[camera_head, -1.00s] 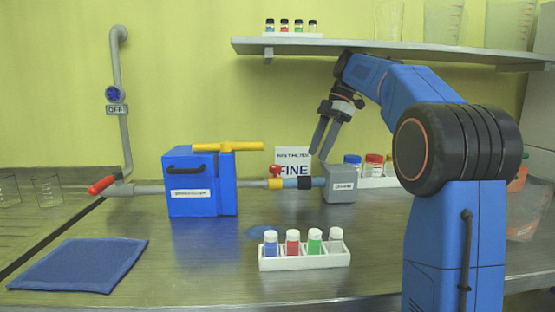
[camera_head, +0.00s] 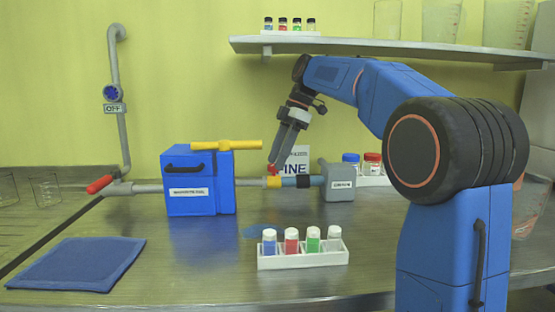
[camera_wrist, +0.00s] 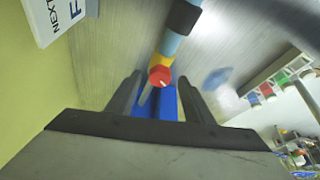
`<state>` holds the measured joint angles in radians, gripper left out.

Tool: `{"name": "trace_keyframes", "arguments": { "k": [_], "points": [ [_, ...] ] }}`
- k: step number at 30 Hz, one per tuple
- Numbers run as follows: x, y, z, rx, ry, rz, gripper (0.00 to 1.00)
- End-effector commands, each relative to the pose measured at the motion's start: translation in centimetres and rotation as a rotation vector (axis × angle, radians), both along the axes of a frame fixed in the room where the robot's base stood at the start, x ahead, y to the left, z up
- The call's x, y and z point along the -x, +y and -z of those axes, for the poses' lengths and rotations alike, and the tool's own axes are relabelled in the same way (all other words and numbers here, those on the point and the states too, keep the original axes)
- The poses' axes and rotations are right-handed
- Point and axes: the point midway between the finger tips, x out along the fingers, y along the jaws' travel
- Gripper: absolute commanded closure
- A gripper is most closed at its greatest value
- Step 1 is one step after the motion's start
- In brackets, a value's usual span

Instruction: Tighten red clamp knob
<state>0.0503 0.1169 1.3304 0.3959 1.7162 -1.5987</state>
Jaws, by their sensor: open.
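The red clamp knob (camera_head: 271,168) is a small red piece on top of a yellow collar (camera_head: 273,182) on the horizontal pipe. In the wrist view the red knob (camera_wrist: 160,76) is a round red disc with a pale mark, in front of the yellow collar (camera_wrist: 163,62). My gripper (camera_head: 277,163) points down at the knob from above, fingers open. In the wrist view its fingers (camera_wrist: 157,95) appear on either side of the knob's line. I cannot tell whether they touch it.
A blue box (camera_head: 198,182) with a yellow bar (camera_head: 226,146) stands left of the collar, a grey unit (camera_head: 338,182) right. A sign (camera_head: 297,162) is behind the gripper. A vial rack (camera_head: 303,257) stands in front. A shelf (camera_head: 390,49) hangs above. A blue mat (camera_head: 77,264) lies left.

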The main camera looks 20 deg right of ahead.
Motion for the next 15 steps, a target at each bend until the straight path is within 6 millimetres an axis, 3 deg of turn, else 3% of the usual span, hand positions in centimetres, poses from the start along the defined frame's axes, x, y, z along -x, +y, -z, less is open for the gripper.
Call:
{"name": "trace_keyframes", "arguments": {
  "k": [12,15],
  "points": [
    [0.03,0.25,0.72,0.000,0.000,0.000,0.53],
    [0.03,0.24,0.72,0.000,0.000,0.000,0.77]
  ]
}}
